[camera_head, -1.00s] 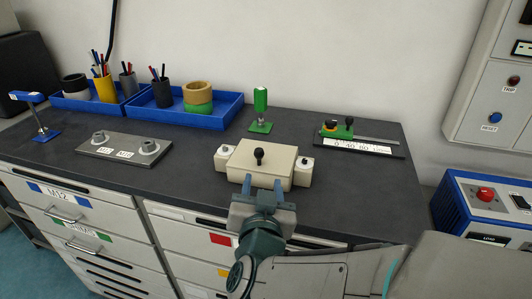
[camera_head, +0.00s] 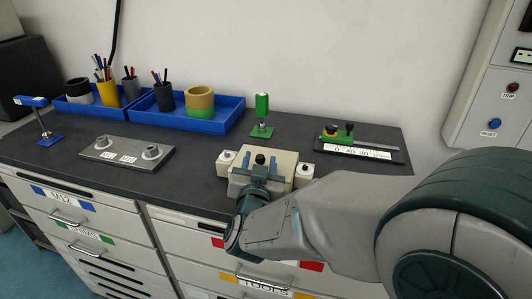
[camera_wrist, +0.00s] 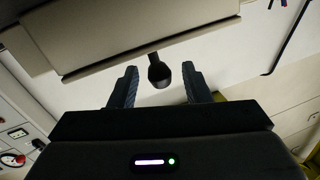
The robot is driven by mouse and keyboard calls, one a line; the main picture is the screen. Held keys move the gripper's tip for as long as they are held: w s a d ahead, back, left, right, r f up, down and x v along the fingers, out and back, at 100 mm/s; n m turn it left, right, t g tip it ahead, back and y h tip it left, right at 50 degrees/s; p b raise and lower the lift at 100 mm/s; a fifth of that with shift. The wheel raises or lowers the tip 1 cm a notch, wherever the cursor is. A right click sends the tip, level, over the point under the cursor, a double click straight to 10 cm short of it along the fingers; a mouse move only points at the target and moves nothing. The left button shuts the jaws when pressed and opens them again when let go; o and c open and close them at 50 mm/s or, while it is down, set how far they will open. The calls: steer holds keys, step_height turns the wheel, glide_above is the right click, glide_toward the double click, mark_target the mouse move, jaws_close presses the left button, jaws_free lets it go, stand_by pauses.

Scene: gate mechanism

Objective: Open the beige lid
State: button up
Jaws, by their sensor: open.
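The beige lid (camera_head: 238,163) lies closed on its box between two small beige end blocks, near the front of the dark bench. A black ball knob (camera_head: 260,158) stands on it. My gripper (camera_head: 260,164) is over the lid, open, with its fingers to either side of the knob. In the wrist view the knob (camera_wrist: 159,72) shows between the two spread fingers of my gripper (camera_wrist: 160,84), with gaps on both sides. My gripper hides the front part of the lid in the head view.
A green-handled clamp (camera_head: 262,112) stands behind the lid. A slide scale (camera_head: 360,150) lies to the right and a grey plate with two knobs (camera_head: 125,153) to the left. Blue trays (camera_head: 205,123) stand at the back. My arm covers the front right.

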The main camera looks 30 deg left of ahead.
steer(key=shift+x, duration=0.85)
jaws_close()
steer(key=shift+r+p, duration=0.15)
steer(key=shift+p, duration=0.2)
